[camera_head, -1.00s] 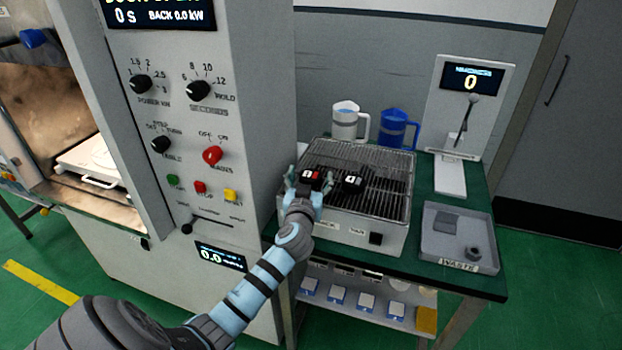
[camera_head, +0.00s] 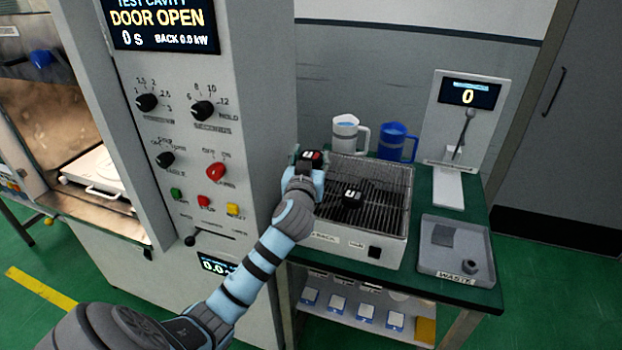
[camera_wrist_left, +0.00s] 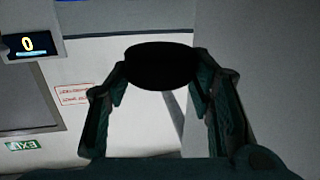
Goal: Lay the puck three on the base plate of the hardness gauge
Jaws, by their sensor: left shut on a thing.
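My left gripper (camera_head: 308,160) is shut on a dark puck (camera_head: 312,155) with a red mark, held above the back left of the wire rack. Its number is too small to read surely. In the left wrist view the puck is a black disc (camera_wrist_left: 162,67) between the two fingers. A second dark puck (camera_head: 351,198) with a pale label lies on the rack. The hardness gauge (camera_head: 436,118) stands at the back right, its display reading 0. Its white base plate (camera_head: 448,188) is bare, with a grey lever (camera_head: 464,132) above it. My right gripper is out of view.
The cooling rack box (camera_head: 340,244) fills the table's left side. A white jug (camera_head: 345,135) and a blue jug (camera_head: 393,146) stand behind it. A grey waste tray (camera_head: 440,266) sits in front of the gauge. The tall control panel (camera_head: 255,120) stands close left of my gripper.

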